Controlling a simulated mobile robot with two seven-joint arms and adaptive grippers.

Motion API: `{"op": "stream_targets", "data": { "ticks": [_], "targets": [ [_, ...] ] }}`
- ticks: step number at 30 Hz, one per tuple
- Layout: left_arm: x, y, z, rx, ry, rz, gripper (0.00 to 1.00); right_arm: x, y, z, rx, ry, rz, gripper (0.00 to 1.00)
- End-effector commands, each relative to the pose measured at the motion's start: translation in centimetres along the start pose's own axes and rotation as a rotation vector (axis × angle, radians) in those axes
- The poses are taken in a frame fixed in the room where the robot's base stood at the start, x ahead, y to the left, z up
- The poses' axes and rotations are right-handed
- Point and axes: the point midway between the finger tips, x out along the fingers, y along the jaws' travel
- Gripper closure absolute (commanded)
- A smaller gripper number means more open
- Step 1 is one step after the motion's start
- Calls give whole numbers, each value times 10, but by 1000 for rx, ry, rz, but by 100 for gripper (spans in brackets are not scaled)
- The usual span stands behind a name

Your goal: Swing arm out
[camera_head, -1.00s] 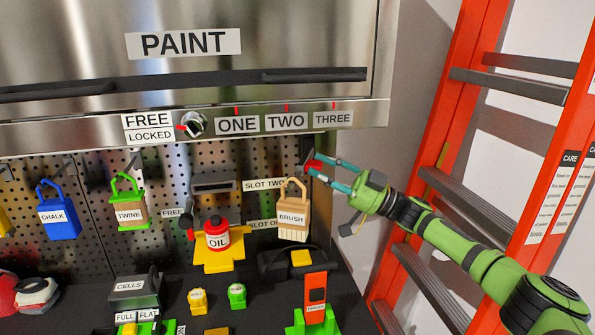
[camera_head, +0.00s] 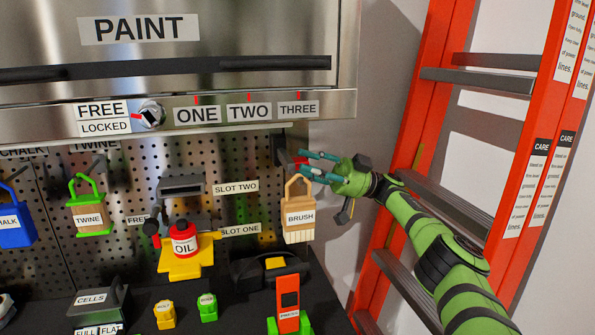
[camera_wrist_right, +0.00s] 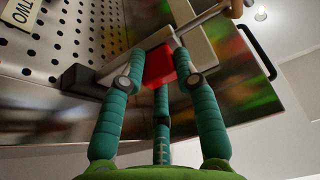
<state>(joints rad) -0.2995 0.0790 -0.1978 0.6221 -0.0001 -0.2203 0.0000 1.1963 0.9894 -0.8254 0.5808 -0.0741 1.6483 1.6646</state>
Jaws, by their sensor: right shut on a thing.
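The swing arm is a short bar with a red end piece (camera_head: 300,160), beside a dark bracket (camera_head: 279,150) at the right edge of the pegboard. A tan brush (camera_head: 299,216) labelled BRUSH hangs below it by its loop handle. My right gripper (camera_head: 309,165) has its teal fingers closed around the red piece. The right wrist view shows this red block (camera_wrist_right: 158,65) between the fingers, with a pale bar and a thin metal rod behind it. Part of the red piece is hidden by the fingers. My left gripper is not in view.
An orange ladder (camera_head: 405,150) stands right of the toolchest, close to my right arm. The PAINT cabinet (camera_head: 200,45) is above.

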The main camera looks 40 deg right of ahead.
Motion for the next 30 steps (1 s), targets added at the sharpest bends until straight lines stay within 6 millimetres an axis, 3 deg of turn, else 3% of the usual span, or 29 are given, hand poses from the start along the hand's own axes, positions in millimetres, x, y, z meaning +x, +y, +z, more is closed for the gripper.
{"op": "stream_targets", "data": {
  "ticks": [1, 15, 16, 18, 30],
  "targets": [
    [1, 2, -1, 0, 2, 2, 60, 0, 2, -9, -10, 22, 5, 100],
    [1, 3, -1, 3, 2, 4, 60, -2, 1, -10, -10, 19, 0, 100],
    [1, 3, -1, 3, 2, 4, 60, -2, 1, -10, -10, 19, -1, 65],
    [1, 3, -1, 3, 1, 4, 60, -2, 1, -10, -10, 19, -1, 42],
    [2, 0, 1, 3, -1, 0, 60, -3, 0, -5, -2, 9, -4, 42]
  ]
}}
